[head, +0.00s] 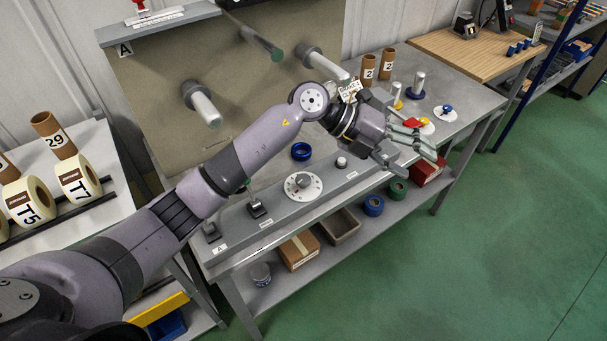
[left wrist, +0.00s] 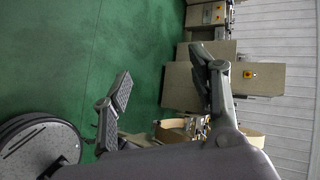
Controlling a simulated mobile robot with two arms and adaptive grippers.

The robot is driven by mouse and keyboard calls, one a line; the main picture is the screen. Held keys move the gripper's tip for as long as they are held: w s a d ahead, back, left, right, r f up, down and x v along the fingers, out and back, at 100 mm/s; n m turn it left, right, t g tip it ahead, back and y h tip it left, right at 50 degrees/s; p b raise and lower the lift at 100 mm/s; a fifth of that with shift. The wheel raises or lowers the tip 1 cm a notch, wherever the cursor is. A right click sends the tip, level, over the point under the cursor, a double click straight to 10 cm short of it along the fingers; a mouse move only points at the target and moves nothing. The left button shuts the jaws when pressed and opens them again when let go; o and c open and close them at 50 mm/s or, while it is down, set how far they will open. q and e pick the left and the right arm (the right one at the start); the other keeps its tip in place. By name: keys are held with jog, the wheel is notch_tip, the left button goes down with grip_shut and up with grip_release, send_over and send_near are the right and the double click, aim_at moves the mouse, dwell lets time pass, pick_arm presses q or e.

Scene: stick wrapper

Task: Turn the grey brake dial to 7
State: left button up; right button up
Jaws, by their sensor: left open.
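The grey brake dial (head: 303,181) is a round knob on a white marked disc. It sits on the grey control strip along the front of the metal bench, in the head view. Its markings are too small to read. My left gripper (head: 421,160) is open and empty, in the air to the right of the dial and well apart from it. Its two spread fingers also show in the left wrist view (left wrist: 160,80), where the dial is not visible. My right gripper is not in view.
A small knob (head: 342,162) and a black lever switch (head: 257,208) share the strip. A blue ring (head: 301,151) lies behind the dial. Spindles (head: 203,106) stick out from the back panel. A cardboard box (head: 299,250) stands on the lower shelf.

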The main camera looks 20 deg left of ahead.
pick_arm(q)
jog(key=w+a+f+y, duration=0.2)
jog(key=a+y, duration=0.1)
jog(key=a, duration=0.2)
jog(key=w+a+f+y, duration=0.2)
jog(key=a+y, duration=0.1)
jog(key=a, duration=0.1)
jog(key=n+g+y, duration=0.1)
jog(key=n+y, duration=0.2)
jog(key=y, duration=0.4)
send_near(303, 179)
notch_tip(303, 179, down, 9)
jog(key=p, duration=0.3)
jog(key=shift+w+a+r, duration=0.1)
jog(key=shift+w+r, duration=0.05)
jog(key=shift+r, duration=0.05)
jog(key=c, duration=1.2)
jog(key=shift+o, duration=0.2)
